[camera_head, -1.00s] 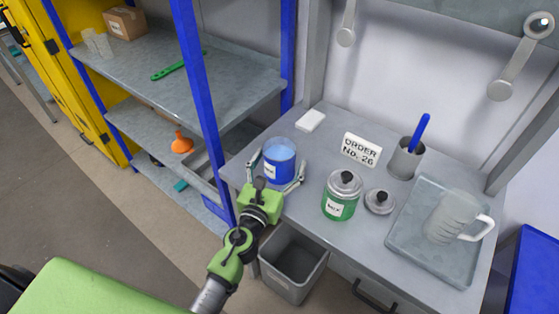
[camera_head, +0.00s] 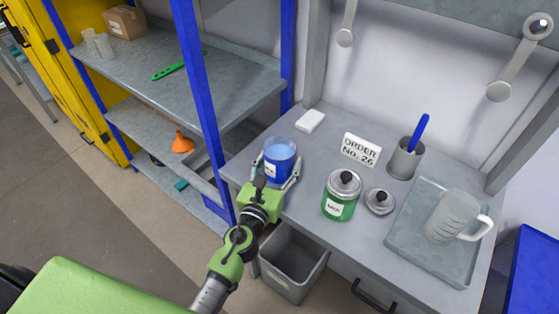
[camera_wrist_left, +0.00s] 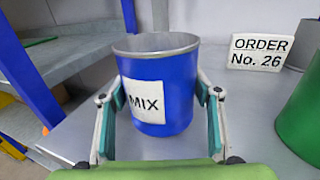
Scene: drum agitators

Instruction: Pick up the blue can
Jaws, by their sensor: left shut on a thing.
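The blue can (camera_head: 279,160) is open-topped with pale blue contents and stands near the left end of the grey table. In the left wrist view the blue can (camera_wrist_left: 170,95) shows a white label reading "MIX". My left gripper (camera_head: 279,172) is shut on the can, one finger on each side. In the wrist view its fingers (camera_wrist_left: 160,112) press the can's two sides; the can looks upright, and I cannot tell whether its base is off the table. My right gripper is not in view.
A green can (camera_head: 340,203) with a lid stands to the right, beside a loose lid (camera_head: 380,201). An order sign (camera_head: 361,150), a grey cup (camera_head: 405,163) and a tray (camera_head: 410,250) with a jug (camera_head: 452,218) are further along. A blue shelf post (camera_head: 205,120) rises at left.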

